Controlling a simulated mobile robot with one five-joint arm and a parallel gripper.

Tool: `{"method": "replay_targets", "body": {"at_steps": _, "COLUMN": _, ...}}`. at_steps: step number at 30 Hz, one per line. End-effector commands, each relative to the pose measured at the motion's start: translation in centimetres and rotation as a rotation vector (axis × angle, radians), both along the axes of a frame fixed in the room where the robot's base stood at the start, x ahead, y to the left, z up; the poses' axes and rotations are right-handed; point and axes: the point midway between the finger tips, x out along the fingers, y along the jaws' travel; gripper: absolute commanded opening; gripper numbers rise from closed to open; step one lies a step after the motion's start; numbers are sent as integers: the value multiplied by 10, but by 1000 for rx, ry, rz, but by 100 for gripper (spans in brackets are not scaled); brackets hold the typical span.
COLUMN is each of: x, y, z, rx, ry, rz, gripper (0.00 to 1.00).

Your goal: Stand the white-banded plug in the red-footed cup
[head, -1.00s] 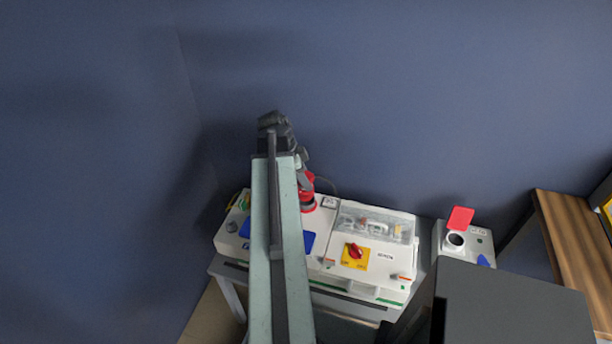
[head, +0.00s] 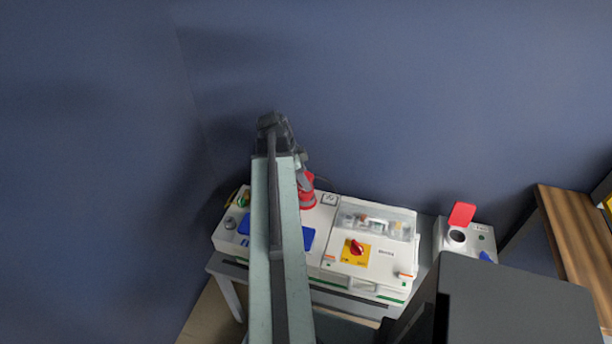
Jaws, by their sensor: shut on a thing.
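My gripper (head: 304,178) is at the far side of the white socket box (head: 318,238), partly hidden behind my arm. It points down at a red upright piece (head: 308,200) at the box's back edge. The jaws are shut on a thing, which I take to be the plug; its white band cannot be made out. The red piece shows a darker part between its upper and lower red portions. I cannot tell plug from red-footed cup here, nor whether they touch.
The box carries a yellow plate with a red knob (head: 357,248), a clear cover (head: 375,220) and blue lids (head: 308,238). A smaller box with a raised red lid (head: 462,214) stands at right. A wooden surface (head: 577,235) lies further right. A wall rises behind.

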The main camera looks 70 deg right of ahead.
Motion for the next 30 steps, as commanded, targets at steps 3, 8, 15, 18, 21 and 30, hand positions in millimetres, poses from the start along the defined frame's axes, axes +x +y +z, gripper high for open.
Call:
{"method": "replay_targets", "body": {"at_steps": 3, "x": 0, "y": 0, "z": 0, "rx": 0, "ry": 0, "rz": 0, "gripper": 0}}
{"method": "replay_targets", "body": {"at_steps": 8, "x": 0, "y": 0, "z": 0, "rx": 0, "ry": 0, "rz": 1, "gripper": 0}}
{"method": "replay_targets", "body": {"at_steps": 15, "x": 0, "y": 0, "z": -8, "rx": 0, "ry": 0, "rz": 1, "gripper": 0}}
{"method": "replay_targets", "body": {"at_steps": 18, "x": 1, "y": 0, "z": -13, "rx": 0, "ry": 0, "rz": 1, "gripper": 0}}
{"method": "replay_targets", "body": {"at_steps": 21, "x": 1, "y": 0, "z": -14, "rx": 0, "ry": 0, "rz": 1, "gripper": 46}}
{"method": "replay_targets", "body": {"at_steps": 30, "x": 1, "y": 0, "z": -13, "rx": 0, "ry": 0, "rz": 2, "gripper": 66}}
